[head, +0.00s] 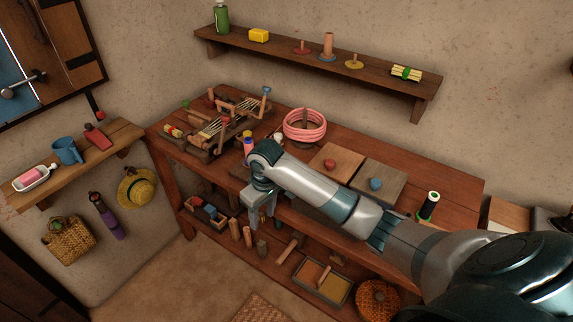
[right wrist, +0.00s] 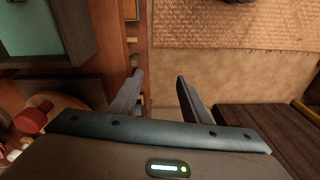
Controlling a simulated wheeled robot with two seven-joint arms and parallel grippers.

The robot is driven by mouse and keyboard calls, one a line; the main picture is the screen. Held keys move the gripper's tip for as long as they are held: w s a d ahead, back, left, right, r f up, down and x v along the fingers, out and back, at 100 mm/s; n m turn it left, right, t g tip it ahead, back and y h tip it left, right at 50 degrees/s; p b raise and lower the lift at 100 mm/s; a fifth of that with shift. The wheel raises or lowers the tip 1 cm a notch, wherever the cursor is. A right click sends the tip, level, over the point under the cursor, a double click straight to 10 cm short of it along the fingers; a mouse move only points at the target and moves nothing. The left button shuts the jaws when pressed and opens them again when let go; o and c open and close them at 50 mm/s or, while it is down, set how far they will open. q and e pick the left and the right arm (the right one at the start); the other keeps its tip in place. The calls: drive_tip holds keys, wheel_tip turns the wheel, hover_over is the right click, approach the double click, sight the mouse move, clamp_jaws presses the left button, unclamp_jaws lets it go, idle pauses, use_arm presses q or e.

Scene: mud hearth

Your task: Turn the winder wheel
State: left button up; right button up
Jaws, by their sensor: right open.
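My right gripper (head: 262,212) hangs fingers down in front of the workbench's front edge, near the middle. In the right wrist view its two fingers (right wrist: 158,80) stand apart with nothing between them. No winder wheel can be made out for certain. A round wooden piece (right wrist: 68,104) with a red knob (right wrist: 30,118) shows in the right wrist view, left of the fingers and partly hidden by the gripper body. In the head view a pink coiled ring (head: 305,135) lies around a post on the bench, behind my right arm. My left gripper is out of view.
The workbench (head: 450,183) holds a wooden frame device (head: 225,122), two boards with a red knob (head: 330,163) and a blue knob (head: 376,184), and a green-and-black spool (head: 428,205). The lower shelf holds a tray (head: 322,282) and blocks. A wall shelf (head: 290,57) runs above.

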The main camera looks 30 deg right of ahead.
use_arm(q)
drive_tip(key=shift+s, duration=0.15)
use_arm(e)
drive_tip(key=w+d+r+m, duration=0.1)
drive_tip(key=w+d+r, duration=0.2)
drive_tip(key=d+r, duration=0.2)
drive_tip(key=w+d+r+m, duration=0.1)
drive_tip(key=d+r, duration=0.3)
drive_tip(key=r, duration=0.7)
drive_tip(key=w+d+r+m+g, duration=0.1)
drive_tip(key=w+d+r, duration=0.3)
drive_tip(key=r, duration=0.5)
drive_tip(key=shift+w+d+m+h, duration=0.3)
drive_tip(key=shift+w+d, duration=0.05)
drive_tip(key=shift+d, duration=0.5)
drive_tip(key=shift+f, duration=0.1)
use_arm(q)
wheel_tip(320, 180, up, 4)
drive_tip(key=p, duration=0.4)
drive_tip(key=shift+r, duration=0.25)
use_arm(e)
wheel_tip(320, 180, down, 17)
drive_tip(key=shift+f, duration=0.15)
drive_tip(key=c, duration=1)
